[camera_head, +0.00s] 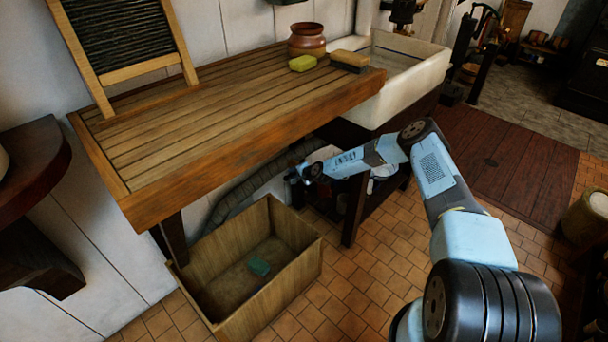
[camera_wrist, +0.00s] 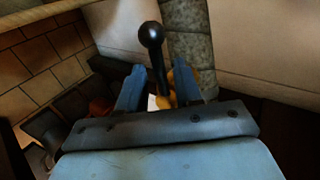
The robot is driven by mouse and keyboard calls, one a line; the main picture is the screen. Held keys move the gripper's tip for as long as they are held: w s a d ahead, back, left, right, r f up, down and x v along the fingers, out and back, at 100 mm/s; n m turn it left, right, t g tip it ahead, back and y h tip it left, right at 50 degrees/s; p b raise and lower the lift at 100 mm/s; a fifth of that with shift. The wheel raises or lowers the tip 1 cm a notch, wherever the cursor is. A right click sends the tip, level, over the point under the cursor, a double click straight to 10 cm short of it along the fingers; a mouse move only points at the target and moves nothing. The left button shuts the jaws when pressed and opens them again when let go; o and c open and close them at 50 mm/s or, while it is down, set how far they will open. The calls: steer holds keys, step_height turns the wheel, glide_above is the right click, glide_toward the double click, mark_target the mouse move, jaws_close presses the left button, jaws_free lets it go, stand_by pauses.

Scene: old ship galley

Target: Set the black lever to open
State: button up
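The black lever (camera_wrist: 152,38) has a round ball knob and a thin dark shaft in the wrist view. Its shaft runs down between the two fingers of my gripper (camera_wrist: 160,75), and the knob stands out past the fingertips. The fingers are apart, with a gap on each side of the shaft; I cannot tell whether the lever is level with them or beyond them. A brass-coloured part (camera_wrist: 165,102) shows at the lower end of the shaft. In the head view my gripper (camera_head: 297,180) is under the wooden counter, and I cannot make out the lever there.
The slatted wooden counter (camera_head: 210,120) overhangs my gripper, with the white sink (camera_head: 410,80) at its right. Tiled floor lies open in front.

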steer(key=v, duration=1.1)
steer(key=shift+s+d+r, duration=0.15)
steer(key=shift+s+d, duration=0.05)
steer(key=shift+d, duration=0.05)
